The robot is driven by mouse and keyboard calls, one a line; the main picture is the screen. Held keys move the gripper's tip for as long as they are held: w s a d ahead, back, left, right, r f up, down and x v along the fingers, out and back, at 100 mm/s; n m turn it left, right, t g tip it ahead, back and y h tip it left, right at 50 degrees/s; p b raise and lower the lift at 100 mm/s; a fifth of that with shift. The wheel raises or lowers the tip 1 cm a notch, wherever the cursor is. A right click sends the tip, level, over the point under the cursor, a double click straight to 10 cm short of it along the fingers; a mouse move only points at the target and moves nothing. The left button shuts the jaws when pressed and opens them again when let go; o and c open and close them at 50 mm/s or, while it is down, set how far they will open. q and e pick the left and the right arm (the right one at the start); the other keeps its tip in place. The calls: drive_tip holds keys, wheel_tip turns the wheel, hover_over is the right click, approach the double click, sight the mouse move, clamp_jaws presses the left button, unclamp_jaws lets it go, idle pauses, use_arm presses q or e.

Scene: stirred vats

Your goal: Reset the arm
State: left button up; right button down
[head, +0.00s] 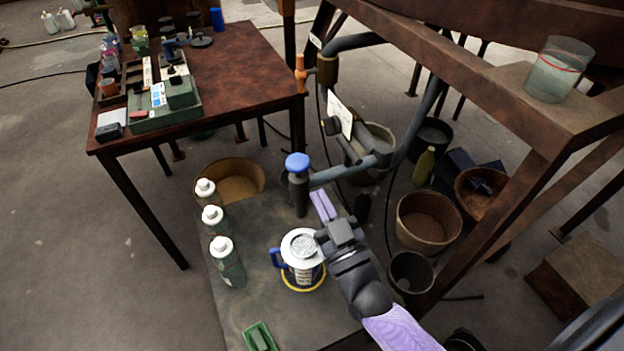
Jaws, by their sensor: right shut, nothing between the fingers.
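My right arm comes in from the lower right with a purple sleeve-like link. My right gripper (323,206) is shut and empty, its purple fingers pointing up and left. It is over the grey low table (235,305), just right of a white-lidded jug (301,254) with a blue handle, which stands inside a yellow ring. A dark post with a blue knob (297,163) is just left of the fingertips. Whether the gripper touches the post or jug cannot be told. My left gripper is not in view.
Several white-capped bottles (226,262) line the grey table's left side. A green tray (259,337) is at its front. A brown table (240,75) with boxes stands upper left. A rusty frame (520,180) and several buckets (428,220) are on the right. Floor at left is clear.

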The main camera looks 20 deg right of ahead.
drive_tip(key=shift+s, duration=0.1)
idle(0.3)
drive_tip(key=s+f+n+g, duration=0.1)
drive_tip(key=s+f+g, duration=0.4)
drive_tip(key=f, duration=0.7)
drive_tip(key=s+f+g, duration=0.4)
drive_tip(key=f+g, duration=0.1)
drive_tip(key=f, duration=0.7)
drive_tip(key=s+d+f+g+h, duration=0.1)
drive_tip(key=s+f+g, duration=0.4)
drive_tip(key=s, duration=0.8)
drive_tip(key=s+d+f+g+h, duration=0.1)
drive_tip(key=s+f+g, duration=0.5)
drive_tip(key=s, duration=0.8)
wheel_tip(320, 180, down, 2)
drive_tip(key=shift+d+f, duration=0.1)
drive_tip(key=shift+d, duration=0.7)
